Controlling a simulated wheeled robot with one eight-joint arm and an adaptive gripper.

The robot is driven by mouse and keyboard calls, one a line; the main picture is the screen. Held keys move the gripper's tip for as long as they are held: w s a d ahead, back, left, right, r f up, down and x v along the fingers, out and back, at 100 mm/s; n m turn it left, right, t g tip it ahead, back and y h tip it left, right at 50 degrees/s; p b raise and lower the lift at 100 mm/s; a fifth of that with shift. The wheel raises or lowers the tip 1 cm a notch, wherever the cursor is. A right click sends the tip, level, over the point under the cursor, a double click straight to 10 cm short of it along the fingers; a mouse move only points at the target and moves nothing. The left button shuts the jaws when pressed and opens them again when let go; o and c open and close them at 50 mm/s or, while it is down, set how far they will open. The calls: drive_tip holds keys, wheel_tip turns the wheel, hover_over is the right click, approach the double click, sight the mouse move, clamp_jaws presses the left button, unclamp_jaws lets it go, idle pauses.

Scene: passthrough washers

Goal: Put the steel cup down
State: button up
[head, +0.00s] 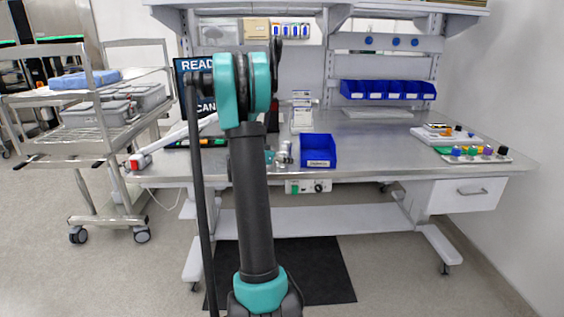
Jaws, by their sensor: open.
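A small shiny silver object, which looks like the steel cup (285,150), stands near the front edge of the steel workbench (385,140), just left of a blue bin. My gripper (273,156) is mostly hidden behind my own arm; a bit of it shows right beside the cup on its left. It is open. I cannot tell whether its fingers touch the cup or stand around it.
The open blue bin (318,151) is close on the cup's right. A white stand (301,112) is behind. Coloured parts on white trays (473,156) lie at the right end. A cart (95,120) with grey boxes stands left. The bench's middle right is clear.

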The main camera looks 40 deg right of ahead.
drive_tip(key=c, duration=1.4)
drive_tip(key=shift+o, duration=0.2)
drive_tip(key=shift+r, duration=0.15)
